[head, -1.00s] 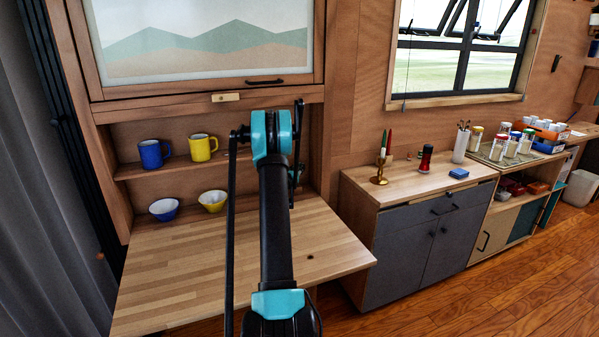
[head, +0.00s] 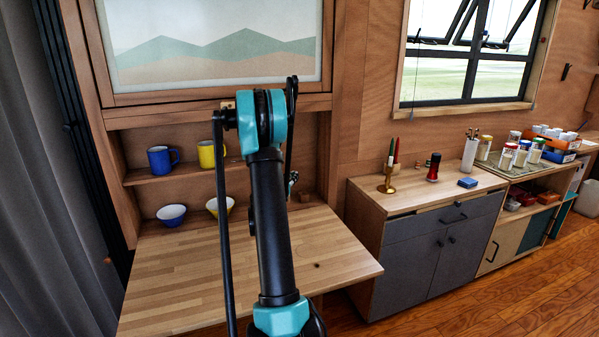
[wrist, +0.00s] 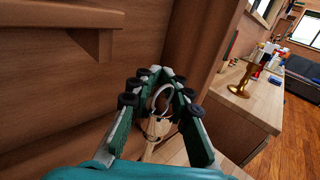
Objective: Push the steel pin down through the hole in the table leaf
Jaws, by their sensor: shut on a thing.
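The wooden table leaf (head: 185,275) is folded out flat below the shelf niche in the head view. A small dark spot (head: 317,265) near its right front part looks like the hole. In the wrist view my gripper (wrist: 162,76) is shut on the steel pin (wrist: 153,101), whose pale ring shows between the fingers. The pin's lower part is hard to make out. In the head view my arm hides most of the gripper; a small part shows right of the arm, over the back of the leaf. I cannot tell whether the pin touches the leaf.
A blue mug (head: 162,159) and yellow mug (head: 206,154) stand on the niche shelf, with two bowls below. Right of the leaf is a grey cabinet (head: 420,255) bearing a brass candle holder (head: 388,181) and a red-black grinder (head: 433,168). The leaf's front right is clear.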

